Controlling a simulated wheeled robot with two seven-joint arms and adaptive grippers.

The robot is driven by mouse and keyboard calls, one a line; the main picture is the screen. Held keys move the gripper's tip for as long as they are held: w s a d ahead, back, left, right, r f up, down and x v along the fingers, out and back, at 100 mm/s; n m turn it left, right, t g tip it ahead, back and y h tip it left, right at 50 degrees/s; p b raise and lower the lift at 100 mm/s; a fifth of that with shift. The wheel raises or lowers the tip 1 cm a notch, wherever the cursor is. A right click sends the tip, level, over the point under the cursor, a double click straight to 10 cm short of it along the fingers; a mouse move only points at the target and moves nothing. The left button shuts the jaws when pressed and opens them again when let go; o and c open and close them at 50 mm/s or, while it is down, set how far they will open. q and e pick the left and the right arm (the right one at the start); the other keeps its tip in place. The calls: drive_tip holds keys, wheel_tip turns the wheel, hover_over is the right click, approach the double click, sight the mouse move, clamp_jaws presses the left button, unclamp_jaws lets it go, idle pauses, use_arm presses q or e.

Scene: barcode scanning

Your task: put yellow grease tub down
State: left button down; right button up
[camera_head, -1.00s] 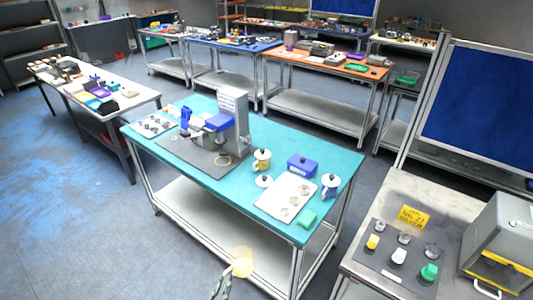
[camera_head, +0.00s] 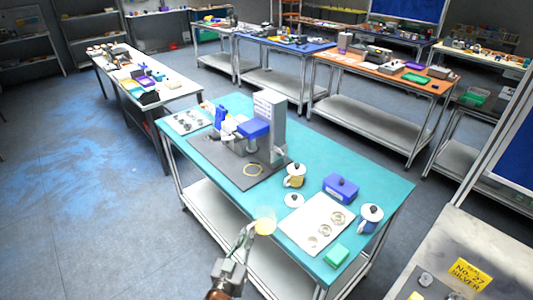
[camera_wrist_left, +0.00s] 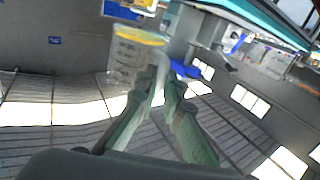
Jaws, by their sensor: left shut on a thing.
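The yellow grease tub (camera_head: 265,223) shows as a pale yellow round top at the front edge of the teal table (camera_head: 352,155) in the head view. My left gripper (camera_head: 250,235) is shut on it, with the arm coming from below. In the left wrist view the tub (camera_wrist_left: 138,36) has a yellow rim and a see-through, greyish body, at the tips of my left gripper's fingers (camera_wrist_left: 162,76). I cannot tell how high the tub is above the tabletop. My right gripper is not in view.
The teal table carries a grey press with a blue part (camera_head: 254,128) on a dark mat, a white tray with rings (camera_head: 300,238), a green block (camera_head: 336,255), a blue box (camera_head: 340,188) and two lidded mugs (camera_head: 295,176), (camera_head: 370,217). A white lid (camera_head: 293,200) lies near the tub.

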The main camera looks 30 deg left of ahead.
use_arm(q)
drive_tip(key=w+a+r+b, duration=0.3)
drive_tip(key=w+a+r, duration=0.1)
drive_tip(key=w+a, duration=0.25)
drive_tip(key=shift+n+y, duration=0.3)
drive_tip(key=w+a+f+b, duration=0.1)
drive_tip(key=w+a+f, duration=0.1)
drive_tip(key=w+f, duration=0.1)
drive_tip(key=w+a+f+b, duration=0.1)
drive_tip(key=w+f+b, duration=0.1)
drive_tip(key=w+f, duration=0.2)
drive_tip(key=w+a+f+b, duration=0.1)
drive_tip(key=w+a+f, duration=0.1)
drive_tip(key=f, duration=0.4)
drive_tip(key=shift+w+a, duration=0.35)
drive_tip(key=shift+w, duration=0.4)
drive_tip(key=shift+r, duration=0.15)
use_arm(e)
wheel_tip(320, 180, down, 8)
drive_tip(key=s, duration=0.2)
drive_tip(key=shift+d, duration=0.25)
